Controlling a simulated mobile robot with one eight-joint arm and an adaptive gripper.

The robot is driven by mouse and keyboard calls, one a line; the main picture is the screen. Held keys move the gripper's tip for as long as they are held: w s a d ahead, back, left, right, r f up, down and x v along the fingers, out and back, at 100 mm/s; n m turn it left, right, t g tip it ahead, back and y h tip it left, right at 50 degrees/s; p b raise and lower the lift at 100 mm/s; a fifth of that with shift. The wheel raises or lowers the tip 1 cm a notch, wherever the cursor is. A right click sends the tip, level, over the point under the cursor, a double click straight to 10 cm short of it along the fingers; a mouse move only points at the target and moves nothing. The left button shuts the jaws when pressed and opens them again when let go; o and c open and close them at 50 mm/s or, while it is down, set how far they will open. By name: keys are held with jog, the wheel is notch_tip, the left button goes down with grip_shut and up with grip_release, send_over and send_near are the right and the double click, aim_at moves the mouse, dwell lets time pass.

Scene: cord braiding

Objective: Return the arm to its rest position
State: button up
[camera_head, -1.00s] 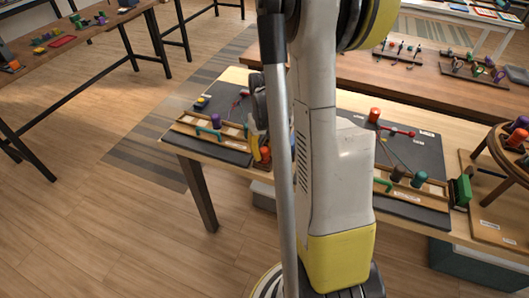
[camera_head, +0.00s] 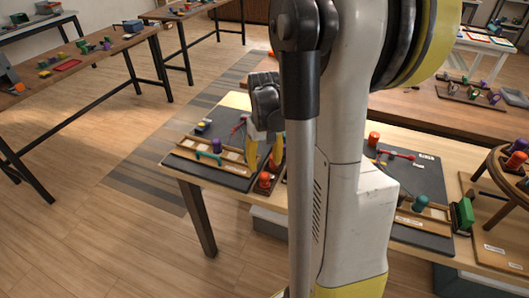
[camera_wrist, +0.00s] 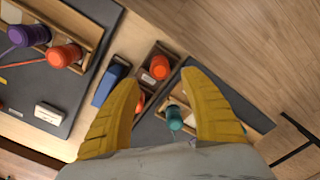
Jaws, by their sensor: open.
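My gripper (camera_head: 265,152) has yellow fingers and is open with nothing between them. In the head view it points down over the near edge of the worktable (camera_head: 186,172), partly hidden by my arm. In the wrist view my gripper (camera_wrist: 160,82) spreads its fingers above a small wooden tray (camera_wrist: 145,58) with an orange spool (camera_wrist: 159,66). A blue block (camera_wrist: 110,84) lies left of this tray, and a teal spool (camera_wrist: 174,118) shows between the fingers. My arm stands tall in the middle of the head view and hides the table's centre.
A dark mat with a wooden rack (camera_head: 210,158) and purple spool (camera_head: 216,145) lies left of my gripper. Open floor (camera_head: 110,220) lies left.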

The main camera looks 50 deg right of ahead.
notch_tip(320, 180, up, 5)
jog(key=shift+f, duration=0.1)
jog(key=s+a+r+n+t, duration=0.1)
jog(key=a+r+t, duration=0.1)
jog(key=a, duration=0.6)
jog(key=s+a+r+n+t, duration=0.2)
jog(key=a, duration=0.7)
jog(key=s+a+r+n+t, duration=0.1)
jog(key=s+a+r+t, duration=0.1)
jog(key=a, duration=0.6)
jog(key=shift+s+a+r+t, duration=0.25)
jog(key=shift+r+t, duration=0.05)
jog(key=shift+t, duration=0.3)
